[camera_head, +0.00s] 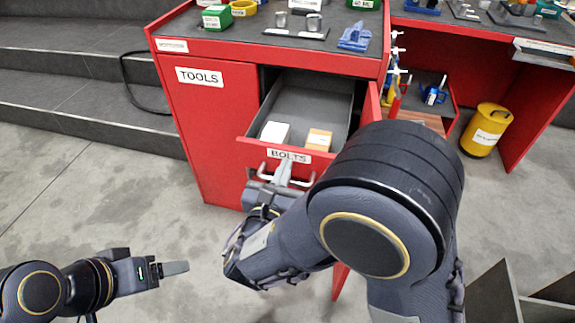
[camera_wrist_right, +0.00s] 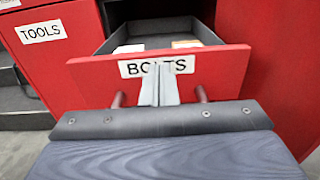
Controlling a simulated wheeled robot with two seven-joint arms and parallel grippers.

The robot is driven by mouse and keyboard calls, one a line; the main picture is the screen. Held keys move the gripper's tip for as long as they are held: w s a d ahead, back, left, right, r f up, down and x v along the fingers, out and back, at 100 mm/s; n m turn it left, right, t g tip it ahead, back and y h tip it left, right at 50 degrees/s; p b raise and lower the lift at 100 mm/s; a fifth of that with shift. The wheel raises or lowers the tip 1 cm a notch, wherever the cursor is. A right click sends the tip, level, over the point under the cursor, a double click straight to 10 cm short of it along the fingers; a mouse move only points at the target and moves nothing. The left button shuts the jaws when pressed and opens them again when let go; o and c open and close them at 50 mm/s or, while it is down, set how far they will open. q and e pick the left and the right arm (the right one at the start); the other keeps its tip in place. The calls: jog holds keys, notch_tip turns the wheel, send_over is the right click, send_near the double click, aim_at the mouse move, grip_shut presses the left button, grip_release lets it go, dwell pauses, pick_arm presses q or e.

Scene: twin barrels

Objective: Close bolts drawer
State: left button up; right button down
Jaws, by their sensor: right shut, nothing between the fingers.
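The red bolts drawer (camera_head: 300,157) stands pulled out of the red cabinet, with a white BOLTS label on its front. It also shows in the right wrist view (camera_wrist_right: 222,66). A white box (camera_head: 275,132) and an orange-and-white box (camera_head: 319,139) lie inside it. My right gripper (camera_head: 284,166) is shut and empty at the drawer front, its fingertips over the lower part of the label in the wrist view. I cannot tell whether they touch it. The drawer handle (camera_wrist_right: 201,94) shows on both sides of the fingers. My left gripper (camera_head: 187,267) is at the lower left, away from the drawer; its fingers look together.
The red cabinet (camera_head: 215,130) has a TOOLS door left of the drawer, and a red door stands open on the right. Small items lie on its top. A yellow bin (camera_head: 486,130) stands at the right. Grey steps (camera_head: 60,75) are at the left. Floor at lower left is clear.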

jog(key=shift+x, duration=1.2)
pick_arm(q)
jog(key=shift+f, duration=0.4)
pick_arm(e)
jog(key=shift+w+d, duration=0.1)
